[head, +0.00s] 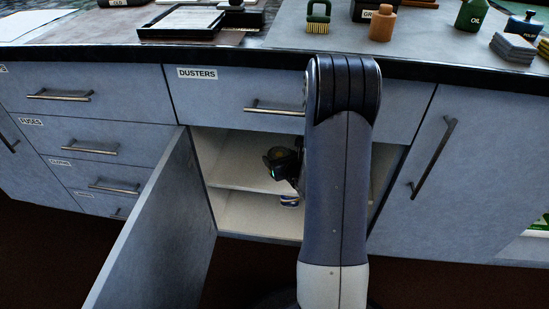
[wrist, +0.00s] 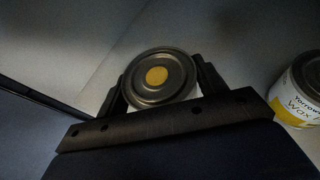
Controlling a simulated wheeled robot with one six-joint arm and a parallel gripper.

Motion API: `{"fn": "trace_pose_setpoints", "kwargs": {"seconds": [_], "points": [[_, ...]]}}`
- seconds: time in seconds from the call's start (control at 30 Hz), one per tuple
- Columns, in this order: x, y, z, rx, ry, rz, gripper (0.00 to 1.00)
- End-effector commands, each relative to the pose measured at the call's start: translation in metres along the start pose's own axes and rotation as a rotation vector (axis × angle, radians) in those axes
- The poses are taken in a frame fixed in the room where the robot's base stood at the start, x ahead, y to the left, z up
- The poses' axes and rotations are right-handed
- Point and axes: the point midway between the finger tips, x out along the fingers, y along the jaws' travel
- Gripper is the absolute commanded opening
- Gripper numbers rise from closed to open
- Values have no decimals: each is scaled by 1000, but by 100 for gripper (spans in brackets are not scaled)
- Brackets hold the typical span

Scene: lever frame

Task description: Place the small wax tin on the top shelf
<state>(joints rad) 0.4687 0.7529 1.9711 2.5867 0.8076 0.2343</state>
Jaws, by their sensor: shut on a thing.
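My gripper (wrist: 160,88) is shut on a small round tin (wrist: 157,76), one finger on each side. Its dark lid with a yellow disc faces the wrist camera; a strip of white side shows and its label is hidden. In the head view my gripper (head: 283,163) is inside the open cabinet, in the space above the inner shelf (head: 226,174). Whether the held tin touches the shelf I cannot tell. A second tin (wrist: 302,91), with a white and yellow label reading "Wax", stands to the right in the wrist view.
The cabinet door (head: 160,240) stands open at the left. A tin (head: 289,201) is in the lower compartment. The "DUSTERS" drawer (head: 225,93) is shut above the opening. My arm hides the right part of the cabinet. Bottles and a brush stand on the worktop (head: 285,38).

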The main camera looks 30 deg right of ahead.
Motion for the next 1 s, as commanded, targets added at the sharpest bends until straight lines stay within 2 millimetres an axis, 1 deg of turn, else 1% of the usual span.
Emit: {"fn": "trace_pose_setpoints", "kwargs": {"seconds": [0.03, 0.1, 0.23, 0.37, 0.6, 0.87, 1.0], "points": [[13, 1, 4, -3, -5, 2, 34], [25, 0, 10, -1, -4, 1, 34], [38, 0, 16, -1, -2, 0, 34], [43, 0, 14, 1, -1, 0, 34], [55, 0, -16, 0, 0, 0, 34], [54, 0, -14, 0, -2, -1, 34], [56, 0, -18, -1, -2, -1, 34]]}}
